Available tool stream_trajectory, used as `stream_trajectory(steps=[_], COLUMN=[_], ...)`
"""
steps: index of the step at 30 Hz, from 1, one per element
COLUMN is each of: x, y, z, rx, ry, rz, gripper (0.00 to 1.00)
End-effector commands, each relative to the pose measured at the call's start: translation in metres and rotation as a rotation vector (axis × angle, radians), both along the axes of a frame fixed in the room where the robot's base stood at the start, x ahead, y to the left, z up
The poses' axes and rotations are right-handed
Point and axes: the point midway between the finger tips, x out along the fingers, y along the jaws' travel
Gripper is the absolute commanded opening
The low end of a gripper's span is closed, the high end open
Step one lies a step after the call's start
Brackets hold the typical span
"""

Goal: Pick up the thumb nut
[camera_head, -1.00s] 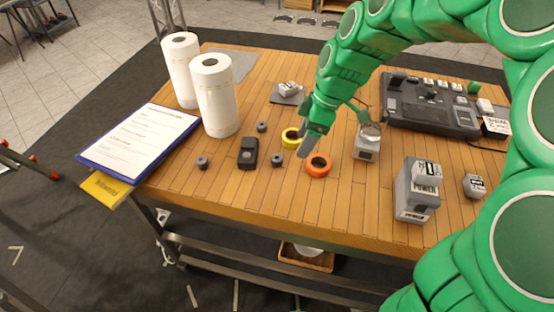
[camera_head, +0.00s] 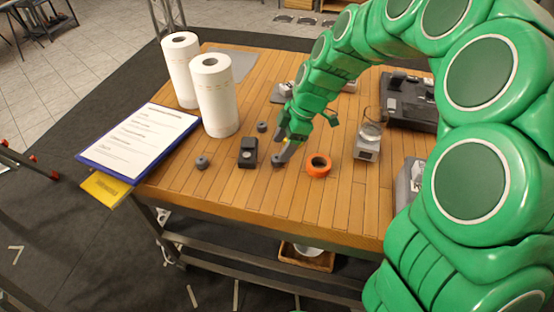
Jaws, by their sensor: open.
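Several small dark grey round knob-like pieces, which look like thumb nuts, lie on the wooden table. One thumb nut (camera_head: 277,161) is right at my gripper's fingertips, partly covered by them. A second nut (camera_head: 202,162) lies to the left, and a third (camera_head: 262,127) lies farther back. My gripper (camera_head: 283,152) is open and points down at the front nut. I cannot tell whether the fingers touch it or straddle it.
A black device (camera_head: 248,152) stands close to the left of my gripper. An orange tape roll (camera_head: 319,164) lies to its right, then a grey scale-like box (camera_head: 367,148). Paper towel rolls (camera_head: 215,95) and a clipboard (camera_head: 138,140) are at left. The table's front is clear.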

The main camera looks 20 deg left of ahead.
Motion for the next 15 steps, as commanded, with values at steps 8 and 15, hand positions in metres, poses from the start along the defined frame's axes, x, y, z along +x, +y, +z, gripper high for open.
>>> stream_trajectory(steps=[8, 15], x=[-0.010, -0.010], y=[0.009, 0.010], z=[-0.034, -0.037], rx=[-0.003, -0.001], ry=[0.003, 0.000], rz=[0.002, -0.001], gripper=[0.65, 0.65])
